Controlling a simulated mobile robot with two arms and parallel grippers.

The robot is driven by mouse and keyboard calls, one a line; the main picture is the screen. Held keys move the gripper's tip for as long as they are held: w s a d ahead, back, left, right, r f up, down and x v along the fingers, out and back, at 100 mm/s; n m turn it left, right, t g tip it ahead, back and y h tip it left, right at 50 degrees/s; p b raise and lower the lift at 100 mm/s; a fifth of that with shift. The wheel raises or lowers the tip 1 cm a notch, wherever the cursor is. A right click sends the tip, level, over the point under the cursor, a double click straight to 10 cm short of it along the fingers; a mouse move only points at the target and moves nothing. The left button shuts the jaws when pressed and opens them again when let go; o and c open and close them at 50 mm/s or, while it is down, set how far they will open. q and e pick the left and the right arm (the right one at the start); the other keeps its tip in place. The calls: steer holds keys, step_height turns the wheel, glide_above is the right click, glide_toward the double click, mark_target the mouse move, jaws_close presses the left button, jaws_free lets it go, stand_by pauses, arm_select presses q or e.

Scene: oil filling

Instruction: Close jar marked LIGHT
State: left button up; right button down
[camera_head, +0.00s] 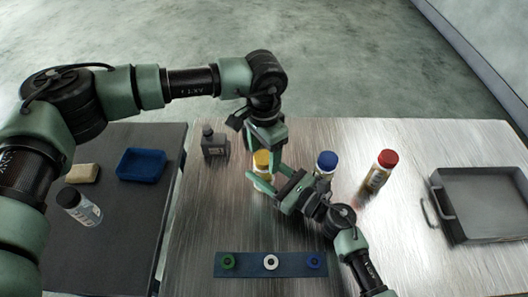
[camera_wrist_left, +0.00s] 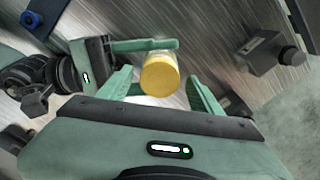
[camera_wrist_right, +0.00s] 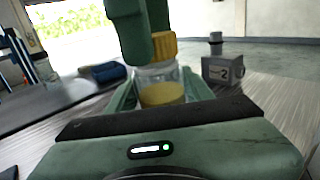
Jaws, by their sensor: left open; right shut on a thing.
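A clear jar with a yellow lid (camera_head: 262,159) stands upright on the metal table; no LIGHT label is readable. My right gripper (camera_head: 263,182) is shut on the jar body, and the right wrist view shows the jar (camera_wrist_right: 160,82) between its fingers with yellow content low inside. The yellow lid (camera_wrist_right: 164,45) sits on the jar's mouth; I cannot tell how tight it is. My left gripper (camera_head: 268,140) is open above the jar. In the left wrist view its fingers (camera_wrist_left: 162,90) are on either side of the yellow lid (camera_wrist_left: 160,66), with gaps.
A blue-lidded jar (camera_head: 326,163) and a red-lidded jar (camera_head: 380,170) stand to the right. A dark grey can (camera_head: 214,145) is to the left. A blue strip (camera_head: 248,265) with rings lies in front, a metal tray (camera_head: 482,205) at right. A black-lidded jar (camera_head: 80,207) is on the dark table.

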arm_select(q)
steer(key=shift+r, duration=2.25)
